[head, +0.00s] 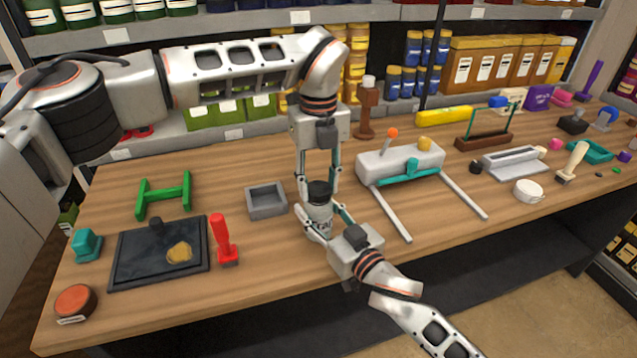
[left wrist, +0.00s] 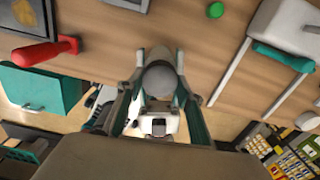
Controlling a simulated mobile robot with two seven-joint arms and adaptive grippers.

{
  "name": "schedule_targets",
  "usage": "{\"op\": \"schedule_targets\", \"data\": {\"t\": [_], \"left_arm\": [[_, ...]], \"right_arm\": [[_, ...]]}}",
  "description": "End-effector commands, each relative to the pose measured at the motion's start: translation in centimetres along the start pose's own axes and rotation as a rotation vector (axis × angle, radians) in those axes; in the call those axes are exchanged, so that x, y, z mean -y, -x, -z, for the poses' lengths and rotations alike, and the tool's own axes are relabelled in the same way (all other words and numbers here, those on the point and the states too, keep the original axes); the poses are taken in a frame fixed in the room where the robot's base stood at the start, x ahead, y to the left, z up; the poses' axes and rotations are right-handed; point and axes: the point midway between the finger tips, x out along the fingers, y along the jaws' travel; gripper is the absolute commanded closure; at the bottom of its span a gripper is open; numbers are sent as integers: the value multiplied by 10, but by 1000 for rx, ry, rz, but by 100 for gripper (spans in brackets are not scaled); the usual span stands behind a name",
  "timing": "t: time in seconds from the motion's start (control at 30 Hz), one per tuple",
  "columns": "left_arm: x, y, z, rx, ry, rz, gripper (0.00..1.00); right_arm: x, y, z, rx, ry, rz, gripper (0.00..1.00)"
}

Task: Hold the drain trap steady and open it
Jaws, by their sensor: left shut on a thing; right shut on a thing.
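The drain trap (head: 319,217) is a small pale jar with dark lettering and a dark lid (head: 319,190). It stands upright over the front middle of the table; whether its base touches the wood is hard to tell. My left gripper (head: 319,188) reaches straight down from above and is shut on the lid. My right gripper (head: 322,224) comes from the front right and is shut around the jar's body, below the left fingers. In the left wrist view, a rounded grey form (left wrist: 160,80) sits between my left fingers; its details are unclear.
A grey open box (head: 266,201) stands left of the trap, with a red-handled tool (head: 223,240) and dark tray (head: 125,270) beyond. The white pump with teal handle (head: 412,172) stands close on the right.

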Motion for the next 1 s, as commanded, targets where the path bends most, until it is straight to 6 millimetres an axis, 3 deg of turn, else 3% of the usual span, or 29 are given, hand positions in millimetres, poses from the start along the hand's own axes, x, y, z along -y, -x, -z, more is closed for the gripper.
{"op": "schedule_targets", "data": {"t": [0.7,0.9,1.0], "left_arm": [[0,0,1,-3,1291,-3,90],[0,0,1,-3,1506,-3,90],[0,0,1,-3,1503,-3,90]], "right_arm": [[-1,0,-1,2,0,-1,100],[-1,0,-1,2,0,-1,100],[-1,0,-1,2,0,-1,100]]}}
